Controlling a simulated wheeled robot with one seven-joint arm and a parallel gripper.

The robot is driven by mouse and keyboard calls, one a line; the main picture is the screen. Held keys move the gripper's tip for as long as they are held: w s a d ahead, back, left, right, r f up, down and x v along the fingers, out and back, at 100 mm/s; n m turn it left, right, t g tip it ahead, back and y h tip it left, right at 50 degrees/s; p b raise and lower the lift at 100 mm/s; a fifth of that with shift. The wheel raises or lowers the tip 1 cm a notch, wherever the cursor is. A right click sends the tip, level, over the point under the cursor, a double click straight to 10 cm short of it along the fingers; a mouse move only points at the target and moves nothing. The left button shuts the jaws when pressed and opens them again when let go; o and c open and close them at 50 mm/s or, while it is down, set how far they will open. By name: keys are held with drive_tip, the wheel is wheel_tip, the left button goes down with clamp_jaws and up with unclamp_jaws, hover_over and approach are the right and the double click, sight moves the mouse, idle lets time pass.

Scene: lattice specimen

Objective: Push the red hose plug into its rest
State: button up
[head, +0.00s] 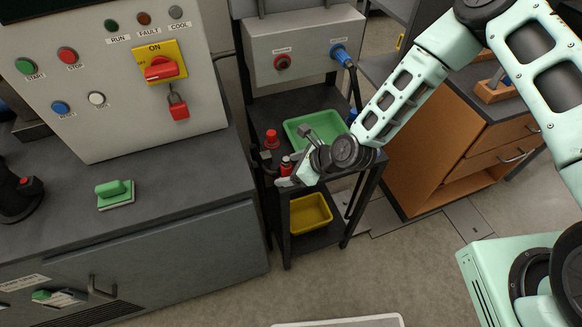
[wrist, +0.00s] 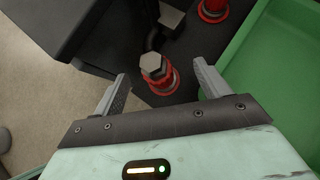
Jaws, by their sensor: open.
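A red plug with a silver hex-shaped end (wrist: 157,76) stands on the dark cart top in the wrist view. Red also shows at its base, but I cannot tell how deep it sits. It also shows in the head view (head: 286,167), partly hidden by my gripper. My gripper (wrist: 161,82) is open, with one finger on each side of the plug and visible gaps to it. In the head view my gripper (head: 291,160) is low over the cart's left side. A second red fitting (wrist: 213,8) stands farther back, also in the head view (head: 271,139); I cannot tell which is the rest.
A green tray (wrist: 249,55) lies close on the right, also in the head view (head: 296,125). A grey block (wrist: 171,16) is behind the plug. The panel above has a red socket (head: 282,62) and a blue plug (head: 340,53). A yellow bin (head: 311,213) sits below.

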sight(291, 168)
drive_tip(key=shift+p+v, duration=1.5)
drive_tip(key=shift+v, duration=1)
drive_tip(key=p+v, duration=0.2)
drive_tip(key=v, duration=1.5)
drive_tip(key=shift+d, duration=0.2)
